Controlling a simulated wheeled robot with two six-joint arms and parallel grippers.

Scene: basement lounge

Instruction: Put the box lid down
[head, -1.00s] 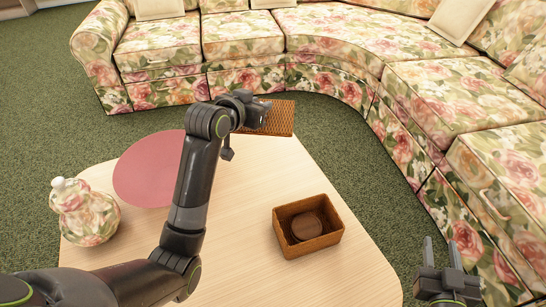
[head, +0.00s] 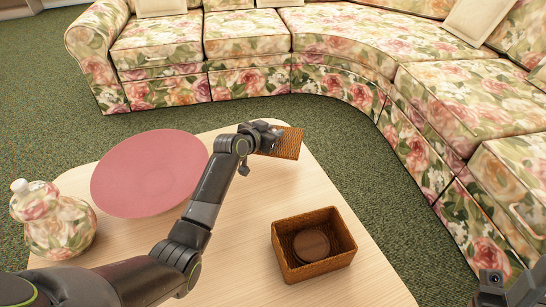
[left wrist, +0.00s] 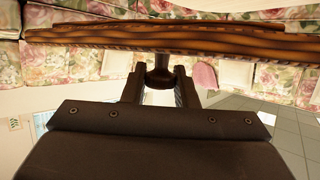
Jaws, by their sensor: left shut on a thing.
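The box lid (head: 289,145) is a flat brown woven square. My left gripper (head: 270,138) is shut on it, above the far right part of the table in the head view. In the left wrist view the lid (left wrist: 160,36) is seen edge-on, with its dark knob (left wrist: 162,76) between the fingers. Whether the lid touches the table cannot be told. The open brown woven box (head: 342,256) stands on the table nearer me, with a round brown disc (head: 311,244) inside. My right gripper (head: 508,287) shows only partly at the bottom right corner.
The pale wood table (head: 240,262) also holds a large pink round plate (head: 150,172) and a floral jar (head: 55,222) with a white top at the left. Bare table lies between lid and box. A floral curved sofa (head: 340,48) stands beyond, across green carpet (head: 50,120).

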